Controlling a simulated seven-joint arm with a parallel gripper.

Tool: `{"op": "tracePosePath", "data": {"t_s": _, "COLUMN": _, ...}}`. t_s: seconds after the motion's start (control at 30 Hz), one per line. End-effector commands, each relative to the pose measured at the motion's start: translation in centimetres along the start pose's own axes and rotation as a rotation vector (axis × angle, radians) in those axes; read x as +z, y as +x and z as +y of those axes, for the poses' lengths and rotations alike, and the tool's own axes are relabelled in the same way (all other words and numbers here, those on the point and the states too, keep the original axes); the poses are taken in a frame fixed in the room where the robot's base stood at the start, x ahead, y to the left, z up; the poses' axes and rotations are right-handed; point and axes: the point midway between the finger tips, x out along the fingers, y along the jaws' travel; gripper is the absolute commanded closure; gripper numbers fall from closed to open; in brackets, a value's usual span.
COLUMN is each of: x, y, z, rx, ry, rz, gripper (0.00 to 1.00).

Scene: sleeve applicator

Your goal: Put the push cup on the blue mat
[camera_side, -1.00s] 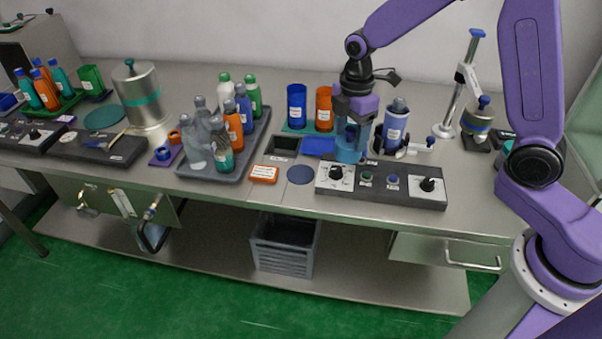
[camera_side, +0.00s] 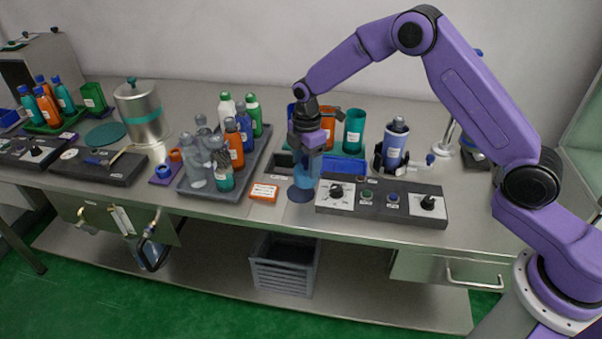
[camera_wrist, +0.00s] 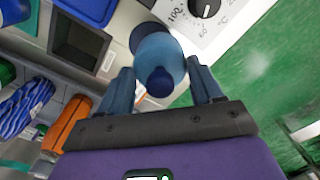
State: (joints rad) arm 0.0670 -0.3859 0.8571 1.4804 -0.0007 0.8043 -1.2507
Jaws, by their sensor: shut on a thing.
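The push cup (camera_side: 306,172) is a translucent blue cup, upright, with a dark blue knob that shows in the wrist view (camera_wrist: 160,82). My gripper (camera_side: 306,152) is above it, shut on it. In the wrist view my gripper's fingers (camera_wrist: 163,88) stand on either side of the cup. The round dark blue mat (camera_side: 299,196) lies on the bench directly under the cup, which hides part of it. I cannot tell whether the cup's lower rim touches the mat or hangs just above it.
A control box (camera_side: 380,205) with knobs stands close at the right. An orange-edged label plate (camera_side: 263,192) lies close at the left, and a grey tray (camera_side: 208,194) of bottles beyond it. Cups on a rack, including a teal cup (camera_side: 354,130), stand behind.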

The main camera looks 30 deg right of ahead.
Motion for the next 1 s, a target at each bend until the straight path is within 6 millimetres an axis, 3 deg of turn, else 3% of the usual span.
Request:
{"op": "tracePosePath", "data": {"t_s": 0.33, "x": -0.4, "y": 2.1, "z": 1.7, "rx": 0.0, "ry": -0.001, "rz": 0.0, "gripper": 0.68}}
{"op": "tracePosePath", "data": {"t_s": 0.57, "x": -0.4, "y": 4.9, "z": 1.7, "rx": -0.001, "ry": 0.0, "rz": 0.0, "gripper": 0.68}}
{"op": "tracePosePath", "data": {"t_s": 1.0, "x": -0.4, "y": 5.5, "z": 1.7, "rx": 0.001, "ry": 0.0, "rz": 0.0, "gripper": 0.68}}
